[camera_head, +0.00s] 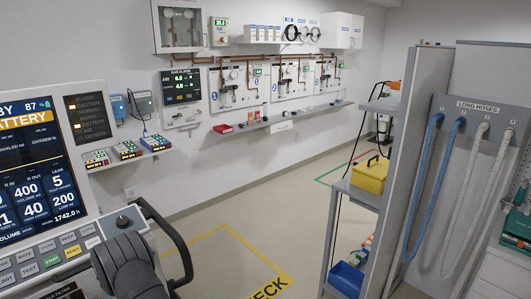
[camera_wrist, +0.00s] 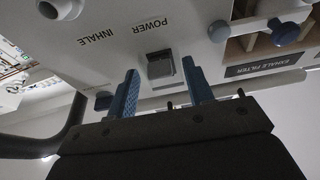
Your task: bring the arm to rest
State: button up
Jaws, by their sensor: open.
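My gripper (camera_wrist: 160,68) shows in the wrist view with its two blue fingers apart and nothing held between them. The fingers point at a pale machine panel, one on either side of a square dark switch (camera_wrist: 160,66) under the label POWER. I cannot tell whether either finger touches the panel. In the head view my gripper cannot be made out; a dark rounded shape (camera_head: 127,264) stands in front of the ventilator at the lower left. The ventilator screen (camera_head: 36,165) is lit and shows a yellow battery band.
Near the switch are an INHALE label, a blue knob (camera_wrist: 284,31) and an EXHALE FILTER plate (camera_wrist: 266,66). A black handle (camera_head: 176,240) curves beside the ventilator. A shelf with a yellow box (camera_head: 371,174) and a hose rack (camera_head: 476,106) stand right. The middle floor is clear.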

jog(key=shift+f, duration=0.1)
dwell(0.3)
jog(key=v, duration=1.2)
jog(key=x, duration=1.2)
notch_tip(320, 180, up, 11)
jog(key=s+d+g+h, duration=0.1)
jog(key=g+h, duration=1.2)
jog(key=h, duration=0.2)
dwell(0.9)
